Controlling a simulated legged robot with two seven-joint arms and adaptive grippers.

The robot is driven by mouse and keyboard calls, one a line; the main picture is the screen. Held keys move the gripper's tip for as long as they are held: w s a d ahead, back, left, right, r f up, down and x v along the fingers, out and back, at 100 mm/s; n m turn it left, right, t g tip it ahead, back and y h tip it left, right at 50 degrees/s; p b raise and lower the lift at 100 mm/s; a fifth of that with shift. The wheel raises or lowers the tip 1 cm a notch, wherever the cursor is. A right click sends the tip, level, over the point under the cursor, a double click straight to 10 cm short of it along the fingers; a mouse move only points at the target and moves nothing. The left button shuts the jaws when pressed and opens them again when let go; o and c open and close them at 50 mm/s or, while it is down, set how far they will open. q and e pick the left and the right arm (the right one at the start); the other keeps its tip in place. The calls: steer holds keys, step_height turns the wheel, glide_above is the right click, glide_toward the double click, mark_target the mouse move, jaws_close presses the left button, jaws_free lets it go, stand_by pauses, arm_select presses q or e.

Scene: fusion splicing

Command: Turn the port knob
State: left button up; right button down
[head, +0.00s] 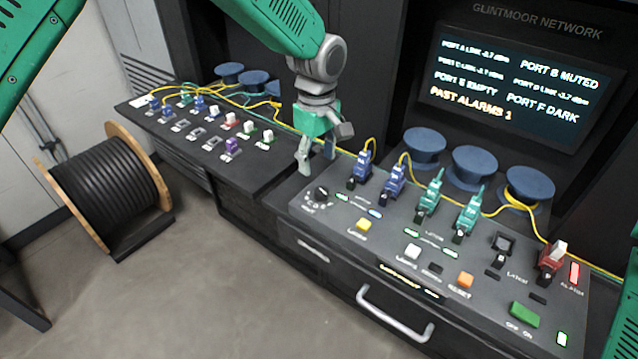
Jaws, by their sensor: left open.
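The port knob, a small black rotary knob (321,193) with a light pointer mark, sits at the left end of the sloped control panel (385,228). Printed marks ring it. My left gripper (314,160) hangs from the green arm above and just behind the knob, fingers pointing down. Its fingers are apart and empty, and a small gap seems to lie between them and the knob. Whether a fingertip touches the panel cannot be told. My right gripper is not in view.
Blue plugs (359,168) with yellow cables stand right of the knob, then green plugs (430,198) and a red plug (551,257). A yellow button (363,224) lies nearby. A screen (515,85) reads "PORT B MUTED". A cable reel (108,190) stands on the floor.

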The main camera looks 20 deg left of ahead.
mark_target(322, 189)
arm_select(q)
steer(key=f, duration=0.2)
steer(key=d+f, duration=0.1)
steer(key=f, duration=0.5)
steer(key=shift+w+d+f+p, duration=0.1)
steer(key=shift+w+d+p, duration=0.2)
steer(key=shift+w+p, duration=0.1)
steer(key=shift+s+a+f, duration=0.2)
steer(key=shift+f, duration=0.15)
steer(key=shift+a+f, duration=0.2)
steer(key=shift+a, duration=0.2)
steer(key=shift+w, duration=0.1)
steer(key=c, duration=1.1)
steer(key=shift+d, duration=0.25)
steer(key=shift+c, duration=0.2)
